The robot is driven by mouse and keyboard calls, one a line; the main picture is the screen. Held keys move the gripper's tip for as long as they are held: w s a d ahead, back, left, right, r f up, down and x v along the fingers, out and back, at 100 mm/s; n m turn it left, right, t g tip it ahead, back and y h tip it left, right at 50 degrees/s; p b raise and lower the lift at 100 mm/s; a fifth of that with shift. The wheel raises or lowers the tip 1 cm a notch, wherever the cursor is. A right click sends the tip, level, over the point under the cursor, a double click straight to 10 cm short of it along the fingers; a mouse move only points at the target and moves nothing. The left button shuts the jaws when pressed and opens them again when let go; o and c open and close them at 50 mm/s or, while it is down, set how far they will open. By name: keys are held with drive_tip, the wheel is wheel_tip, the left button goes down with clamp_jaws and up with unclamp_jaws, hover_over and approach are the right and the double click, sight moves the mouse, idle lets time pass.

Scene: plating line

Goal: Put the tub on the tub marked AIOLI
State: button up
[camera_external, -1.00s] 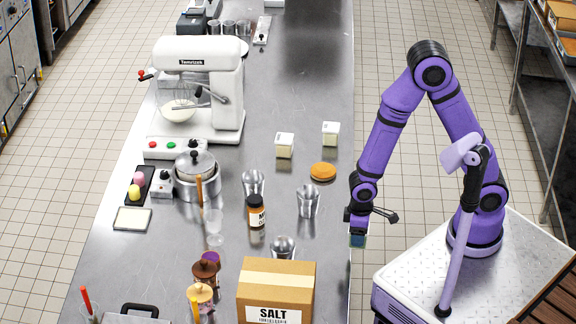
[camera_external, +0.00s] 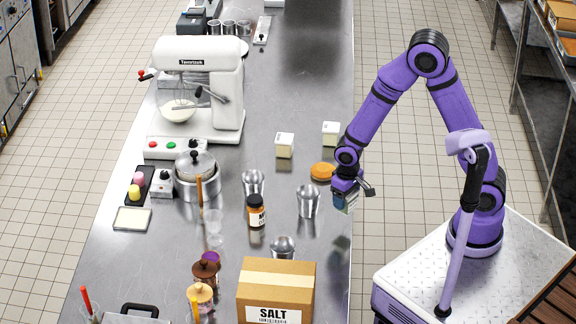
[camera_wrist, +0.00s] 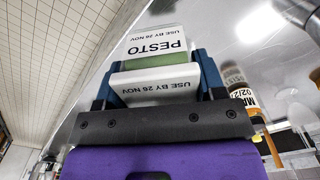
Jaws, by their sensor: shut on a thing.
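My gripper (camera_external: 345,196) is shut on a tub marked PESTO (camera_wrist: 157,47), which has a white label and a green band in the wrist view. In the outside view the held tub (camera_external: 347,208) hangs tilted above the counter's right edge, partly hidden by the gripper. The gripper's blue fingers (camera_wrist: 158,80) are on either side of the tub. Two pale tubs with white tops stand on the counter beyond the gripper: one nearer the middle (camera_external: 285,146) and one near the right edge (camera_external: 331,134). Their markings are too small to read, so I cannot tell which is AIOLI.
An orange-brown round thing (camera_external: 322,171) lies between the gripper and the tubs. Metal cups (camera_external: 307,202) and a brown jar (camera_external: 256,213) stand left of the gripper. A SALT box (camera_external: 276,290) is at the front. A mixer (camera_external: 225,95) stands left of the tubs.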

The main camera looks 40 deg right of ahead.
drive_tip(key=w+d+r+m, duration=0.3)
drive_tip(key=w+d+m, duration=0.2)
drive_tip(key=w+d, duration=0.6)
drive_tip(key=w+d+r+m, duration=0.3)
drive_tip(key=w+d+m, duration=0.4)
drive_tip(key=d, duration=0.7)
drive_tip(key=n, duration=0.1)
hover_over(331, 126)
drive_tip(key=shift+s+f, duration=0.25)
drive_tip(key=shift+f, duration=0.75)
drive_tip(key=shift+w+f, duration=0.15)
drive_tip(key=shift+w, duration=0.05)
drive_tip(key=shift+f, duration=1.6)
drive_tip(key=shift+f, duration=0.1)
drive_tip(key=o, duration=1)
